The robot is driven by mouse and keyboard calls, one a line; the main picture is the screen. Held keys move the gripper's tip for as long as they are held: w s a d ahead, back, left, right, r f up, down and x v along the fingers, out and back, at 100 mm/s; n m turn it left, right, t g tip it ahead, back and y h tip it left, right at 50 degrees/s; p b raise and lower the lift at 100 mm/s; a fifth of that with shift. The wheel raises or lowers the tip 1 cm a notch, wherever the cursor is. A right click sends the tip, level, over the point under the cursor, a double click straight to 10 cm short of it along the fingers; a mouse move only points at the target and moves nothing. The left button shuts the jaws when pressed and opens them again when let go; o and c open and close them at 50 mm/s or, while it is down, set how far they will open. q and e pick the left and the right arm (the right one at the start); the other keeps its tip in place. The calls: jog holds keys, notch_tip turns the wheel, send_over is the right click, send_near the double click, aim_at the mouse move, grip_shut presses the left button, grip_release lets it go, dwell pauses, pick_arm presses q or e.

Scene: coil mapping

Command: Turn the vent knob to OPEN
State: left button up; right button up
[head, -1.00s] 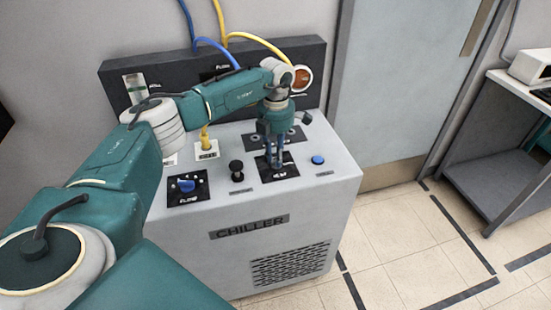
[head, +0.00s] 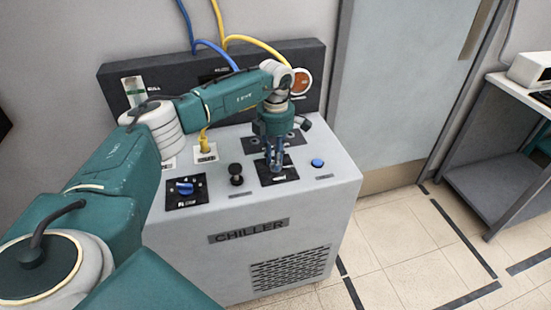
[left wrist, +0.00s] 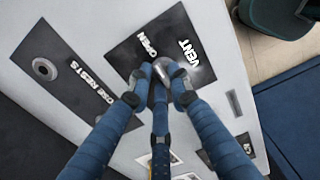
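The vent plate (head: 293,174) is a black square on the top of the grey chiller, right of middle. In the left wrist view the plate (left wrist: 205,45) bears the words VENT and OPEN. The metallic vent knob (left wrist: 166,66) shows partly between the fingertips; the fingers hide the rest, so its pointing direction is unclear. My left gripper (head: 277,166) points down over the plate. In the left wrist view its three blue fingers (left wrist: 160,82) are closed in around the knob. My right gripper is not in view.
The chiller (head: 250,222) also has a blue knob (head: 185,187) on a black plate, a black knob (head: 236,170) and a blue button (head: 317,163). Yellow and blue hoses run behind the arm. A dark back panel (head: 115,90) rises behind the controls. Free floor lies right.

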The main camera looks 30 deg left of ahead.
pick_arm(q)
jog(key=shift+o, duration=1.4)
notch_tip(320, 180, up, 12)
